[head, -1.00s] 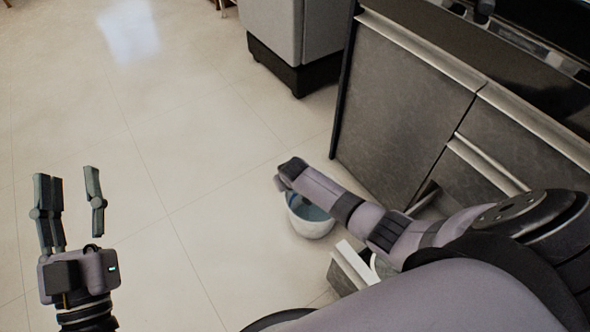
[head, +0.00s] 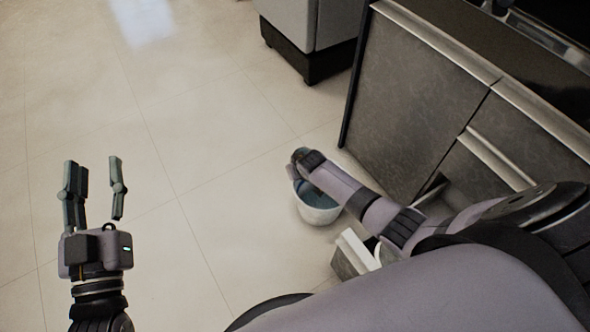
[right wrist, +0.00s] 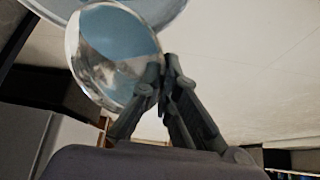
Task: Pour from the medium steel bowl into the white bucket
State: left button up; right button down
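The white bucket (head: 319,216) stands on the floor in the head view, with a bluish inside. My right gripper (right wrist: 163,80) is closed on the bowl's edge. A pale bluish round rim, apparently the bucket (right wrist: 178,8), shows at the top edge. My left gripper (head: 92,166) is open and empty, over bare floor at the left.
Dark cabinets (head: 405,110) with pale handles stand at the right. A grey unit with a black base (head: 300,58) stands at the back. A pale open drawer-like part (head: 355,248) lies near my right arm. The tiled floor (head: 190,120) at left and middle is clear.

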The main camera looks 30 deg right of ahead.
pick_arm(q)
jog(key=shift+w+f, duration=0.1)
jog(key=shift+f, duration=0.05)
pick_arm(e)
jog(key=shift+s+d, duration=0.15)
dwell(0.7)
jog(key=shift+s+t, duration=0.15)
jog(key=shift+t, duration=0.15)
pick_arm(q)
jog(key=shift+f+g, duration=0.3)
jog(key=shift+f, duration=0.05)
pick_arm(e)
jog(key=shift+d+r+t+y, duration=0.1)
jog(key=shift+t+y, duration=0.2)
jog(key=shift+y, duration=0.1)
jog(key=shift+s+d, duration=0.1)
jog(key=shift+s, duration=0.05)
jog(key=shift+s+d+t, duration=0.1)
jog(key=shift+t, duration=0.2)
pick_arm(q)
jog(key=shift+s+d+r+t, duration=0.1)
jog(key=shift+r+t, duration=0.25)
jog(key=shift+r, duration=0.2)
jog(key=shift+s+d+r+t, duration=0.1)
jog(key=shift+r+t, duration=0.25)
jog(key=shift+r, duration=0.15)
pick_arm(e)
jog(key=shift+r+t+y, duration=0.1)
jog(key=shift+t+y, duration=0.2)
